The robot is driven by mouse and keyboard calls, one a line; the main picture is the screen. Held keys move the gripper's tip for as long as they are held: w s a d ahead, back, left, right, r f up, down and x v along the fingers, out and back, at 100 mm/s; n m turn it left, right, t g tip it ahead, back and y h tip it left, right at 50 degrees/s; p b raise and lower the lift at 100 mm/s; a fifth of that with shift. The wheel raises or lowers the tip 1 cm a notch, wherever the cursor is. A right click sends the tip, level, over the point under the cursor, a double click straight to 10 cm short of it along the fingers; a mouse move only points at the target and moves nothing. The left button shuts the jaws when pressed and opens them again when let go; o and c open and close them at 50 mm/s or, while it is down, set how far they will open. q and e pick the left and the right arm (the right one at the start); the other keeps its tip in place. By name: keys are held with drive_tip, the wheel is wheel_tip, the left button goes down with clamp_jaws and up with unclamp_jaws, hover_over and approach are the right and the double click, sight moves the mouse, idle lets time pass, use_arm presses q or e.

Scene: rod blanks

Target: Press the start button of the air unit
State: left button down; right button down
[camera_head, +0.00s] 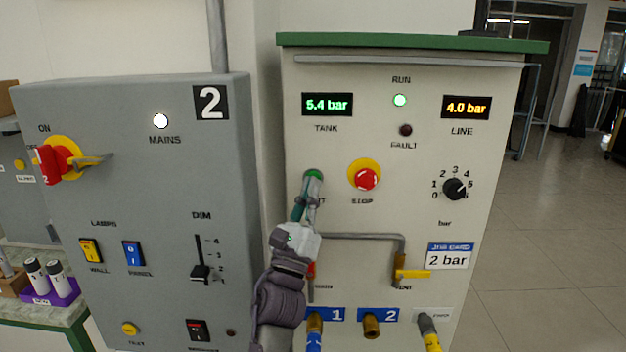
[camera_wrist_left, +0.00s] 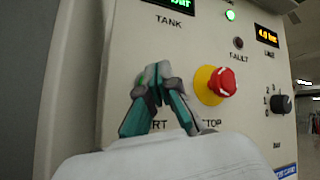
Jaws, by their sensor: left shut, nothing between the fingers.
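The air unit (camera_head: 470,70) is a pale cabinet with a green top in the head view. Its green start button (camera_head: 314,174) sits left of the red stop button (camera_head: 367,179) with its yellow collar. My left gripper (camera_head: 312,182) is shut and empty, its fingertips at the start button and covering part of it. In the left wrist view the shut fingertips (camera_wrist_left: 158,74) overlap the green button (camera_wrist_left: 140,80), mostly hidden; contact cannot be told for sure. The RUN lamp (camera_head: 400,100) glows green and the FAULT lamp (camera_head: 405,130) is dark. My right gripper is not in view.
The tank display (camera_head: 327,104) reads 5.4 bar and the line display (camera_head: 466,107) 4.0 bar. A black pressure knob (camera_head: 455,189) and a yellow vent lever (camera_head: 413,274) are to the right. A grey mains panel (camera_head: 130,205) stands left. Open floor (camera_head: 560,250) lies right.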

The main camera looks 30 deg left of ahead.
use_arm(q)
drive_tip(key=s, duration=0.1)
drive_tip(key=s+d, duration=0.2)
drive_tip(key=s, duration=0.1)
drive_tip(key=shift+s+d, duration=0.1)
drive_tip(key=shift+d, duration=0.15)
idle(0.8)
